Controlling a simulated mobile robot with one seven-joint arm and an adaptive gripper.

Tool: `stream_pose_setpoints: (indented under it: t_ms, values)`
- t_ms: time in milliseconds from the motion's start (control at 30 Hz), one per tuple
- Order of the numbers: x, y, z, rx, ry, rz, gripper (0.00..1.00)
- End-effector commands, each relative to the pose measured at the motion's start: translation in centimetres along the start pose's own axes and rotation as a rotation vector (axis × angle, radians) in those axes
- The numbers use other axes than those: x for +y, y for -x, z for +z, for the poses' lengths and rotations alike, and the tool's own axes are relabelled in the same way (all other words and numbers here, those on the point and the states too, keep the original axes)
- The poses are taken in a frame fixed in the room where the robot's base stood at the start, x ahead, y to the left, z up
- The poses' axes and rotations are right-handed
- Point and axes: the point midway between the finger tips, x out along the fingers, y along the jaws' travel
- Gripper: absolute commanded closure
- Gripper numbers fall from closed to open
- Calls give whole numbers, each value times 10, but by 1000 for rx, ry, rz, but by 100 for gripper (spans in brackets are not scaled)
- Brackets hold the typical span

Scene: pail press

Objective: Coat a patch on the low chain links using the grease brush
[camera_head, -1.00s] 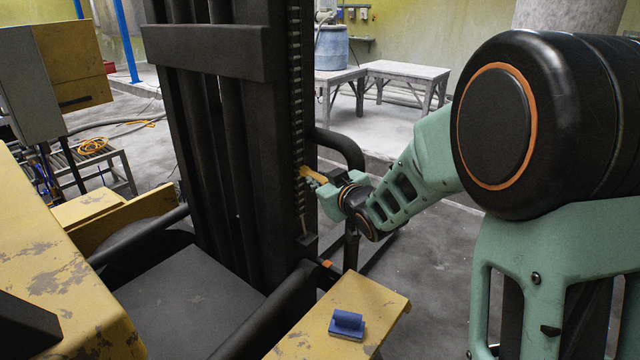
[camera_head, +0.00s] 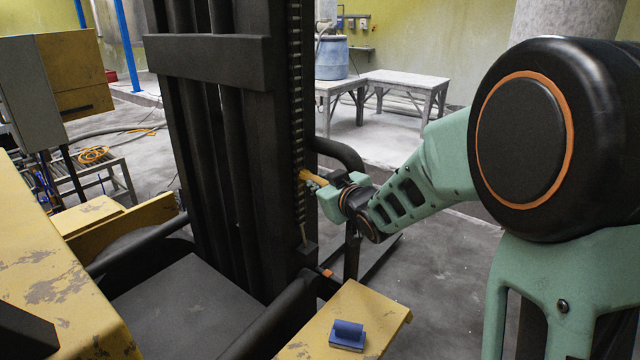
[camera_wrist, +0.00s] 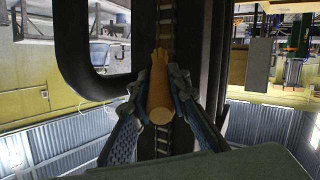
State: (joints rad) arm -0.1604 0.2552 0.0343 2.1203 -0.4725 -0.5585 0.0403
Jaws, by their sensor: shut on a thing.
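The lift chain (camera_head: 297,110) runs vertically down the side of the dark mast. My gripper (camera_head: 322,187) is at the low part of the chain, shut on the grease brush (camera_head: 308,177), whose yellow-brown end points at the links. In the wrist view the brush (camera_wrist: 160,95) sits between the two fingers of my gripper (camera_wrist: 160,88), its round handle end towards the camera. The chain (camera_wrist: 166,25) shows beyond the brush head. The head is at or very close to the links; contact cannot be made out. Any grease on the links is too small to tell.
A blue block-like object with a handle (camera_head: 348,334) rests on a yellow ledge (camera_head: 385,318) at the front. A black curved bar (camera_head: 340,150) stands beside the mast near my gripper. Grey tables (camera_head: 405,82) and a blue drum (camera_head: 332,55) are farther back.

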Motion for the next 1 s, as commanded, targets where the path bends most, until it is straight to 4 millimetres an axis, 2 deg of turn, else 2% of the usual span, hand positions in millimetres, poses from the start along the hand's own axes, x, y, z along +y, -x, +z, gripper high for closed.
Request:
stream_pose_setpoints:
  t_ms: [33,100,367,700,1000]
  values:
    - [-2,-2,9,0,0,1,100]
    - [-3,-4,15,0,0,1,100]
    - [-5,-5,20,0,0,1,100]
    - [-14,-14,46,1,0,1,100]
    - [-16,-18,56,1,0,1,100]
